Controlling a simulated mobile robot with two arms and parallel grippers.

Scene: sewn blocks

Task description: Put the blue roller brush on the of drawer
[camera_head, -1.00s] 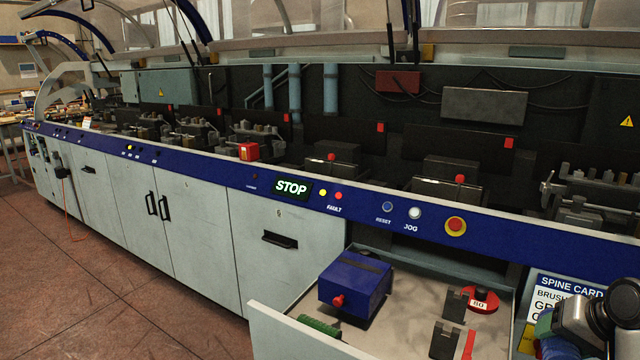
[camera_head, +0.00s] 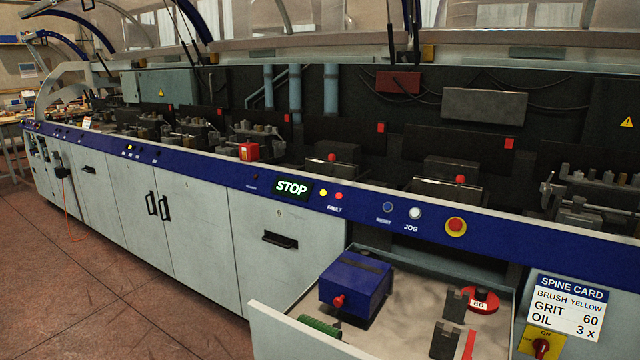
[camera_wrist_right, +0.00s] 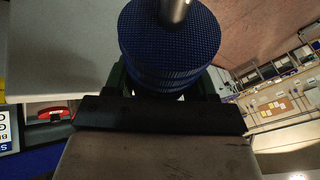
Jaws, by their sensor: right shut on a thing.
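The blue roller brush (camera_wrist_right: 168,48), a ribbed blue cylinder with a grey metal shaft, fills the top middle of the right wrist view. My right gripper (camera_wrist_right: 163,86) is shut on it, with dark green fingers at its two sides. Neither the brush nor my right gripper shows in the head view. The open drawer (camera_head: 275,325) is at the bottom right of the head view, pulled out from the machine. My left gripper is in neither view.
Bare drawer floor shows mid-drawer.

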